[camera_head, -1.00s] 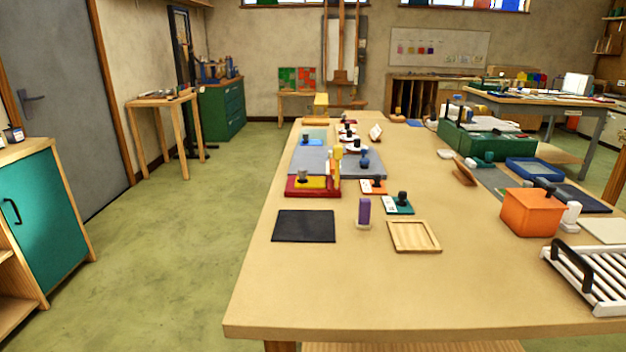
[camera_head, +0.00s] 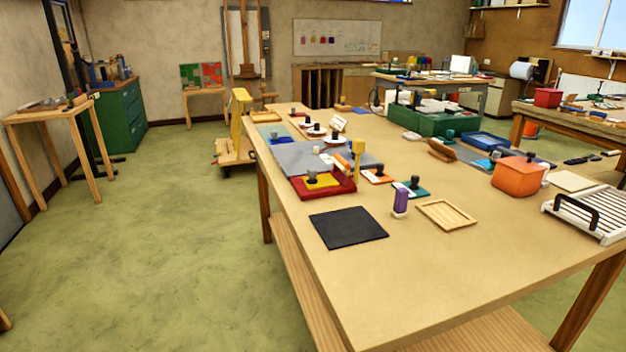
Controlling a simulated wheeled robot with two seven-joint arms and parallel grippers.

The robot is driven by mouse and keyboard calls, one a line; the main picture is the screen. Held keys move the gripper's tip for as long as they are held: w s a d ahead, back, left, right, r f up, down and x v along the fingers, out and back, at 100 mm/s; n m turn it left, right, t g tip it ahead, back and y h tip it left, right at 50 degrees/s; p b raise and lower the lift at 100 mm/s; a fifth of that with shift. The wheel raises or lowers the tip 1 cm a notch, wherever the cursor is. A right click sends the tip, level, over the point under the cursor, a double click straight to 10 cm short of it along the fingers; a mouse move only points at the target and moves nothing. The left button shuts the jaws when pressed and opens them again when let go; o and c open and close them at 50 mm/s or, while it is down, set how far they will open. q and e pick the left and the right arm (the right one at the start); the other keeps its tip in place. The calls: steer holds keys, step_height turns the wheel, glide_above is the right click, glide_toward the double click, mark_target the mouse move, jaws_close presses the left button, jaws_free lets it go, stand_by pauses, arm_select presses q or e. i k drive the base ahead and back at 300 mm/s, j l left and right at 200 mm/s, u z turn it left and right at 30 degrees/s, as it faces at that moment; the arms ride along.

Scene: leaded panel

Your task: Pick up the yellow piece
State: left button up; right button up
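A flat yellow piece (camera_head: 322,181) with a dark knob on top lies on a red tray (camera_head: 341,190) on the long wooden table (camera_head: 420,270). The tray is at the table's left side, beside a grey board (camera_head: 295,158). A taller yellow upright object (camera_head: 358,160) stands just right of the tray. Neither of my grippers shows in the head view.
A black mat (camera_head: 348,227), a purple block (camera_head: 400,201) and an empty wooden frame (camera_head: 446,214) lie nearer me. An orange box (camera_head: 517,175) and a white rack (camera_head: 590,213) stand at the right. Green floor (camera_head: 170,250) is open left of the table.

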mark_target(313, 181)
steer(key=i+j+z, duration=0.2)
steer(key=j, duration=0.2)
steer(key=i+j+z, duration=0.15)
steer(key=j, duration=0.25)
steer(key=j+z, duration=0.2)
steer(key=j, duration=0.2)
steer(key=i+j+z, duration=0.2)
steer(key=j, duration=0.25)
steer(key=i+j+z, duration=0.7)
steer(key=j, duration=0.35)
steer(key=i+z, duration=0.15)
steer(key=i, duration=0.15)
